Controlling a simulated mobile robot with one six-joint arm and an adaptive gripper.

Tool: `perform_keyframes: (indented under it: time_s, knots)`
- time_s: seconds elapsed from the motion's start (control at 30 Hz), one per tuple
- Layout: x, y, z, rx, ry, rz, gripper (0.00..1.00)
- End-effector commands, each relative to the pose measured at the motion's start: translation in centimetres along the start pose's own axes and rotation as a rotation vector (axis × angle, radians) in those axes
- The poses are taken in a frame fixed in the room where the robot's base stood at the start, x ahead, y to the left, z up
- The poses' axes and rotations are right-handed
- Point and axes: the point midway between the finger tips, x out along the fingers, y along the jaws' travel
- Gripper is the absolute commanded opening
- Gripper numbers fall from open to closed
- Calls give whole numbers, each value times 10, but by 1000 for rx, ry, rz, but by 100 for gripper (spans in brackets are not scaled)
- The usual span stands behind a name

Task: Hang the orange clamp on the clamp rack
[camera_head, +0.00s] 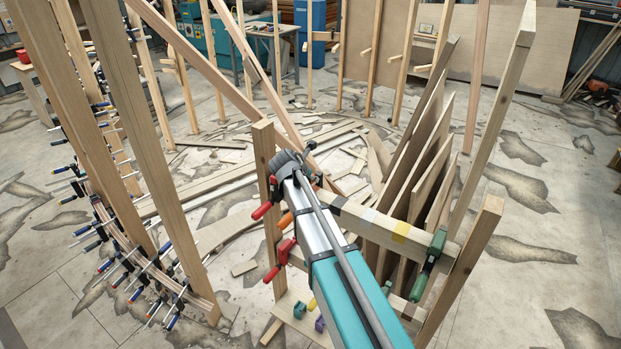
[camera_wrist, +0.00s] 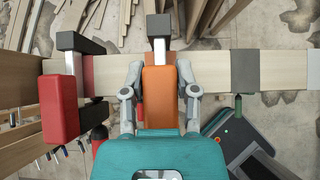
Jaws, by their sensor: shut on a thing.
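In the wrist view my gripper (camera_wrist: 160,75) is shut on the orange clamp (camera_wrist: 160,98), with one finger on each side of its orange handle. The clamp's dark jaw and metal bar stretch across the wooden beam of the clamp rack (camera_wrist: 210,72). Whether the jaw rests on the beam or is just above it, I cannot tell. A red clamp (camera_wrist: 60,108) sits on the beam to the left, beside a red band. In the head view the rack beam (camera_head: 425,246) runs right from a post, and the orange clamp's handle (camera_head: 285,220) partly shows beside my arm.
A green clamp (camera_head: 430,262) hangs at the beam's right end. A purple clamp (camera_head: 320,323) and other small clamps lie low near my arm. Leaning boards (camera_head: 425,165) stand behind the rack. A curved stringer with many clamps (camera_head: 130,245) stands on the left.

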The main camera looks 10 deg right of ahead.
Motion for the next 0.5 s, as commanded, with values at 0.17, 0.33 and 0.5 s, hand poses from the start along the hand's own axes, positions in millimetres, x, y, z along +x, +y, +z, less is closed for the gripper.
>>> perform_keyframes:
  time_s: [0.17,0.33,0.5]
  knots:
    - [4,0,-4,0,-1,0,0]
    - [5,1,-6,-1,-1,1,0]
    - [5,1,-6,-1,-1,1,0]
